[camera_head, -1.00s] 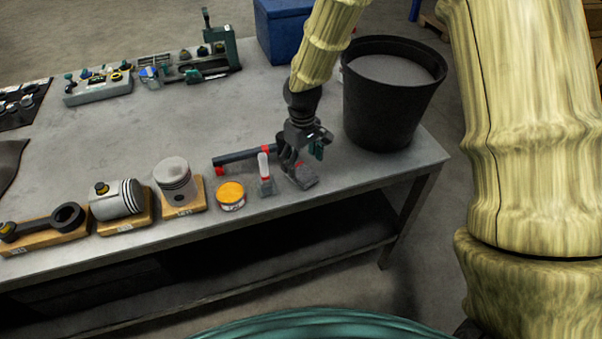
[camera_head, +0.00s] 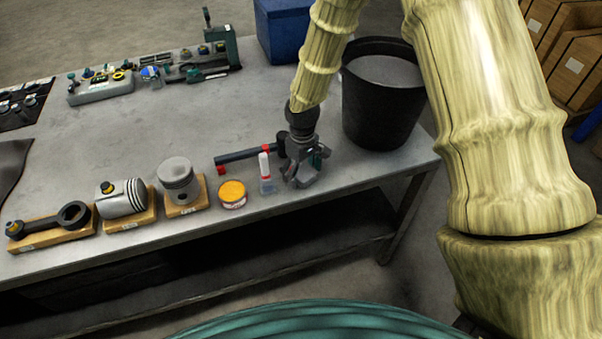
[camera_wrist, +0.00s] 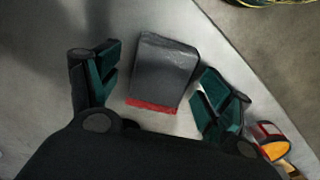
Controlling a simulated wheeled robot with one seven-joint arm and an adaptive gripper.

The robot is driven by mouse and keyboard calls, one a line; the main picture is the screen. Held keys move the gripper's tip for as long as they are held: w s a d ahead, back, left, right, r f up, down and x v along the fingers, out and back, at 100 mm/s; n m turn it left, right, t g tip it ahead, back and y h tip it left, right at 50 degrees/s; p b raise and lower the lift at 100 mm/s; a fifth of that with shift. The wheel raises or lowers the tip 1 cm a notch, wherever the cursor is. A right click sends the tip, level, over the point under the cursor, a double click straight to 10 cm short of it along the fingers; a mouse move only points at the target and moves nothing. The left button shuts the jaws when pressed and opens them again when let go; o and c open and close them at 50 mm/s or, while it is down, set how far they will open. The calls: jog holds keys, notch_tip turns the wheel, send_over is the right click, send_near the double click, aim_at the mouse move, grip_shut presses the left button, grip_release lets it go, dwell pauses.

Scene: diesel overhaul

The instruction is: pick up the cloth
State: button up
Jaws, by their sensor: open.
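The cloth (camera_wrist: 163,72) is a folded dark grey pad with a red edge, lying on the metal bench in the wrist view. My gripper (camera_wrist: 158,80) is open above it, with one teal-padded finger to each side and bench showing between the cloth and each finger. In the head view my gripper (camera_head: 304,172) points down near the bench's front edge, and the grey cloth (camera_head: 307,181) is mostly hidden beneath it. I see no clear contact between the fingers and the cloth.
Close on the left are a red-capped tube (camera_head: 265,174), a dark bar with red ends (camera_head: 248,156) and an orange-lidded tin (camera_head: 232,194). A black bucket (camera_head: 381,110) stands close behind on the right. Piston parts (camera_head: 178,180) on wooden blocks line the front edge.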

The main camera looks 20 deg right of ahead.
aim_at(302, 172)
jog(key=c, duration=1.2)
jog(key=shift+r, duration=0.1)
jog(key=shift+r+b, duration=1.5)
jog(key=shift+r, duration=3.45)
